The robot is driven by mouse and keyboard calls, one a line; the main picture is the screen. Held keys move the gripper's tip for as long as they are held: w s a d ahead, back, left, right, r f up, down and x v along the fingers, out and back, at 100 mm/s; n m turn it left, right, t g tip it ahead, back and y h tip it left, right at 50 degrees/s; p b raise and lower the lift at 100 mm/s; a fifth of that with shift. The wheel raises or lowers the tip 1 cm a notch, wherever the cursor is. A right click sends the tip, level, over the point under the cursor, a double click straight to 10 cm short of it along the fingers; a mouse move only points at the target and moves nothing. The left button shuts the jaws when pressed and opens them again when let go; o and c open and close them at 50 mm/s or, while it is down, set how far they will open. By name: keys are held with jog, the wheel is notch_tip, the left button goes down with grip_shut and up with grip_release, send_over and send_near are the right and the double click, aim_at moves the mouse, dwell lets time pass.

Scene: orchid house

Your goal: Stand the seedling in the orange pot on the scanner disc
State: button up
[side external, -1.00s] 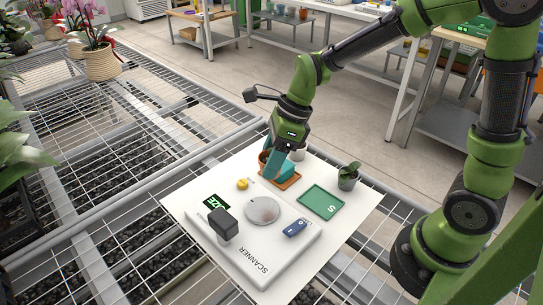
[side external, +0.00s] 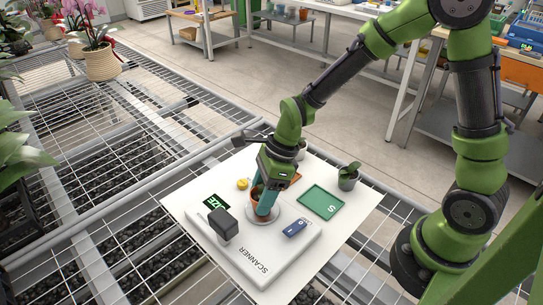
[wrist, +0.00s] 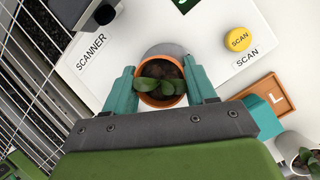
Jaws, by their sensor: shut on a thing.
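The orange pot (side external: 257,197) with a green-leaved seedling (wrist: 160,85) is held upright between the teal fingers of my gripper (side external: 264,205). The wrist view shows one finger on each side of the pot's rim (wrist: 147,101). The pot is over the grey scanner disc (side external: 251,220), whose edge also shows beyond the pot in the wrist view (wrist: 165,49). The pot's base is partly hidden by a finger, so I cannot tell whether it touches the disc.
The scanner carries a black head (side external: 223,224), a blue device (side external: 296,228) and a yellow SCAN button (side external: 242,184). A green S tray (side external: 320,202), an orange L tray (wrist: 284,100), a grey potted plant (side external: 348,180) and a pale pot (wrist: 298,143) stand nearby.

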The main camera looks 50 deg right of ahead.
jog(key=shift+f, duration=0.15)
jog(key=o, duration=1.1)
jog(key=shift+c, duration=0.2)
jog(key=v, duration=1.2)
jog(key=s+d+r+n+t+h, duration=0.1)
jog(key=s+d+r+n+t, duration=0.2)
jog(key=n, duration=0.7)
jog(key=s+d+r+n+t+h, duration=0.1)
jog(key=s+d+r+n+t, duration=0.2)
jog(key=s+n, duration=0.4)
jog(key=shift+d+r+n, duration=0.6)
jog(key=shift+r+n, duration=0.55)
jog(key=shift+n, duration=0.55)
jog(key=shift+s, duration=0.1)
